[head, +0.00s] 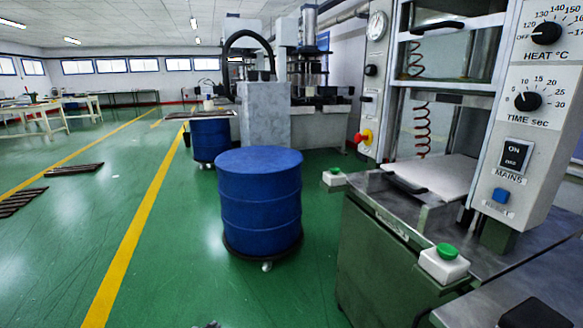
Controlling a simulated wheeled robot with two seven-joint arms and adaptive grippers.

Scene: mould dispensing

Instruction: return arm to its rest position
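Neither of my grippers can be made out in the head view. A small grey sliver (207,325) shows at the bottom edge, left of centre. It is too small to tell what it is. The moulding press (510,120) stands at the right with its heat and time dials, mains switch and blue reset button. A pale flat plate (437,177) lies in its open bay. A dark flat object (535,312) lies at the bottom right corner, partly cut off; I cannot tell what it is.
A blue drum (260,205) on a wheeled base stands left of the press. Another blue drum (211,140) is behind it. White boxes with green buttons (444,263) sit at the press table's front corners. Dark slats (20,200) lie on the left floor. Green floor (60,260) is clear front left.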

